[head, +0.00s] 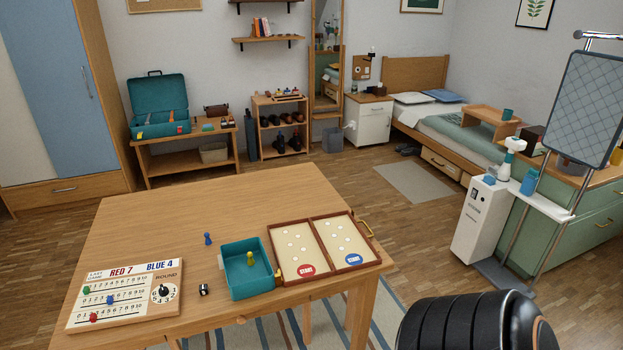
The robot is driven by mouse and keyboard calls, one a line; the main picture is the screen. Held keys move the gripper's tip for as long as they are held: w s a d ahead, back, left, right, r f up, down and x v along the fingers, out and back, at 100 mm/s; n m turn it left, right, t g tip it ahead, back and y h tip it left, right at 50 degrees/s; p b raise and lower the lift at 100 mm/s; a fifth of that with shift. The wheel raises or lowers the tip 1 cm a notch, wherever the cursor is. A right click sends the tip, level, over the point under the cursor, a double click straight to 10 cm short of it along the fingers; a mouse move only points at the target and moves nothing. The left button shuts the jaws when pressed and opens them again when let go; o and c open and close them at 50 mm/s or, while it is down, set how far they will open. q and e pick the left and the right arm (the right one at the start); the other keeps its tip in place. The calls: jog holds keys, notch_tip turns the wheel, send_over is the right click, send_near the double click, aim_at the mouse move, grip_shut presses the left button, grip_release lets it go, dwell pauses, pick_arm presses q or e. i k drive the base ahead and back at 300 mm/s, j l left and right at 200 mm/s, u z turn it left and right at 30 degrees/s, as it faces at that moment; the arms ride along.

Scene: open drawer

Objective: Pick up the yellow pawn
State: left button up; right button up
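The yellow pawn (250,258) stands inside a small teal open box (237,287) on the wooden table (160,219). The box walls rise around the pawn, and its top shows above the box floor. Neither of my grippers is in the head view. A dark ribbed part, probably of my own arm, shows at the bottom right corner, away from the table.
A blue pawn (208,239) stands left of the box, and a small black-and-white piece (204,290) lies near its left side. An open wooden game board (325,247) lies right of the box. A scoreboard (125,295) lies at front left. The table's back left is clear.

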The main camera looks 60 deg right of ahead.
aim_at(250, 262)
jog(key=z, duration=1.35)
